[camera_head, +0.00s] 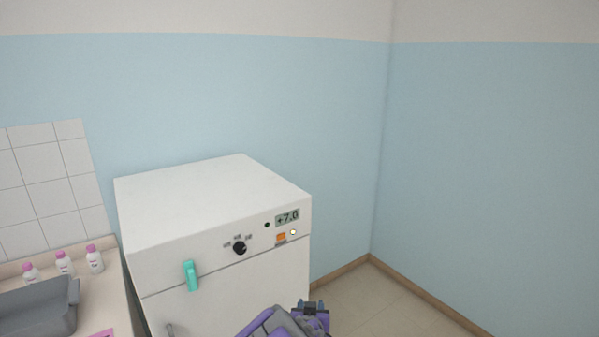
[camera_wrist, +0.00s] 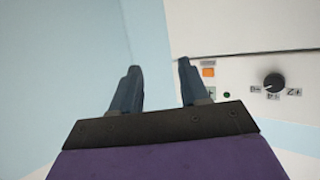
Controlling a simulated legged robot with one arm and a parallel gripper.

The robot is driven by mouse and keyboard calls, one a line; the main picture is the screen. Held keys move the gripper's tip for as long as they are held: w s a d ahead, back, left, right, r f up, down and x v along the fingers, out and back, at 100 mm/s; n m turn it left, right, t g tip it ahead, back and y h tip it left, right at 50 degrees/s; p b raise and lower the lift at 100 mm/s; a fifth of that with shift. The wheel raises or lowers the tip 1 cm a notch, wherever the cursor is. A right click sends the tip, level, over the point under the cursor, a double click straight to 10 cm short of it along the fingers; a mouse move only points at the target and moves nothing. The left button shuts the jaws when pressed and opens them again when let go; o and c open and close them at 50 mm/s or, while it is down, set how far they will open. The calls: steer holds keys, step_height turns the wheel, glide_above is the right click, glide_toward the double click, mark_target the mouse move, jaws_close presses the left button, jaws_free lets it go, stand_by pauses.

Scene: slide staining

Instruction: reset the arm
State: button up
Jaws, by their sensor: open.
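My gripper (camera_wrist: 160,85) shows in the wrist view with its two dark fingers apart and nothing between them. In the head view my gripper (camera_head: 311,306) is at the bottom, in front of the lower right part of a white cabinet (camera_head: 220,205). The purple and grey arm is folded low there. In the wrist view the cabinet's control panel (camera_wrist: 240,75) is beyond the right finger, turned upside down, with a black knob and an orange switch. I cannot tell the exact gap between the fingers and the cabinet.
The cabinet has a teal handle (camera_head: 191,275) and a display reading +7.0 (camera_head: 287,217). At left, a counter (camera_head: 118,290) holds a grey tray (camera_head: 40,312) and three white bottles with pink caps (camera_head: 64,264). Open floor (camera_head: 385,300) lies right of the cabinet, up to the blue walls.

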steer(key=s+d+r+m+g, duration=0.1)
steer(key=s+d+r+g, duration=0.1)
steer(key=s+d+g, duration=0.3)
steer(key=s+d+r+g, duration=0.1)
steer(key=s+d, duration=0.2)
steer(key=s, duration=0.4)
steer(key=s+d+r+g, duration=0.1)
steer(key=s+r+g, duration=0.1)
steer(key=s, duration=0.9)
steer(key=s+d+r+n+g, duration=0.1)
steer(key=s+r+g, duration=0.2)
steer(key=s, duration=0.8)
steer(key=s+d+r+n+g+y, duration=0.1)
steer(key=s+g, duration=0.3)
steer(key=s, duration=0.8)
steer(key=shift+r, duration=0.65)
